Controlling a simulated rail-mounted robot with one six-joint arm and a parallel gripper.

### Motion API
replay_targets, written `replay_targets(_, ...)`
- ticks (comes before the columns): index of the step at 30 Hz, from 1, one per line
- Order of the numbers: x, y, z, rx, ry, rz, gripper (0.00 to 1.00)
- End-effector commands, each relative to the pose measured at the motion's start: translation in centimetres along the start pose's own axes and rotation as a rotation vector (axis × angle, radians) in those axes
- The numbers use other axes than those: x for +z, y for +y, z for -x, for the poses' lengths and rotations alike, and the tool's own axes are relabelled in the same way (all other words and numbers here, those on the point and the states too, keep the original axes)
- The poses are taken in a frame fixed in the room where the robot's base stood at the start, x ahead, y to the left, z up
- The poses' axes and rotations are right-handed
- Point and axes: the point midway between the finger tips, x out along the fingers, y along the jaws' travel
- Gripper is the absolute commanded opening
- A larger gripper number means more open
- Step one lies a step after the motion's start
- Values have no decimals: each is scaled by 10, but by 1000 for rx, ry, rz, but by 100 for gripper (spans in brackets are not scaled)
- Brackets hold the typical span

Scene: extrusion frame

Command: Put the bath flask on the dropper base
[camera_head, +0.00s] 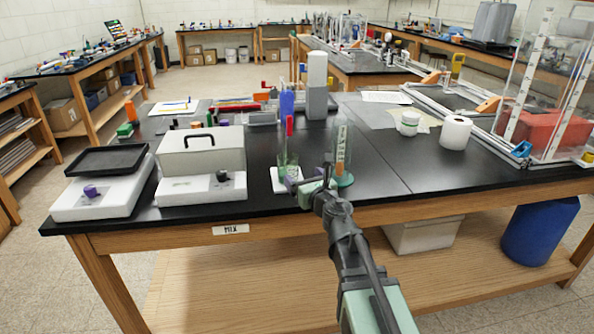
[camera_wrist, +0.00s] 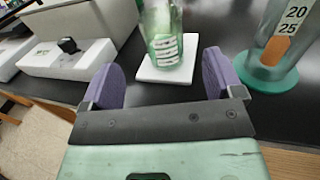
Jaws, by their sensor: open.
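A clear green-tinted glass vessel with white markings (camera_wrist: 168,48) stands upright on a small white square pad (camera_wrist: 150,74). The vessel (camera_head: 287,163) and pad (camera_head: 277,184) also show near the table's front edge. I cannot tell for sure whether they are the bath flask and the dropper base. My gripper (camera_wrist: 160,66) is open and empty, its purple fingers apart, with the vessel ahead between them in the wrist view. In the head view my gripper (camera_head: 308,186) is low by the front edge, partly hiding the pad.
A clear graduated cylinder (camera_head: 342,148) on a round teal base (camera_head: 345,181) stands close on the right. White boxes with knobs (camera_head: 104,195) and a lidded white box (camera_head: 200,152) stand left. A grey tower (camera_head: 317,88) is behind.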

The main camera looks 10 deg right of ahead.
Motion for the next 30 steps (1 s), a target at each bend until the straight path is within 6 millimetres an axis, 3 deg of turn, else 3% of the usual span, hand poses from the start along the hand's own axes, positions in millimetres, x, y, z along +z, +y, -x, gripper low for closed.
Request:
replay_targets(8, 2, -6, 2, -47, -13, -81, 86)
replay_targets(11, 2, -31, 13, -241, -65, -432, 86)
replay_targets(12, -5, -45, 24, -362, -96, -656, 86)
replay_targets(14, -25, -62, 44, -565, -140, -1018, 86)
replay_targets(16, -64, -68, 75, -843, -186, -1452, 86)
replay_targets(19, -129, -35, 133, -1359, -228, -2013, 86)
replay_targets(21, -157, 3, 170, -1725, -235, -2227, 86)
replay_targets(23, -168, 33, 194, -1990, -232, -2304, 86)
replay_targets(24, -171, 47, 205, 2110, 228, 2301, 86)
replay_targets(27, -172, 66, 220, 2117, 207, 2130, 86)
replay_targets(30, -172, 68, 221, 2119, 207, 2108, 86)
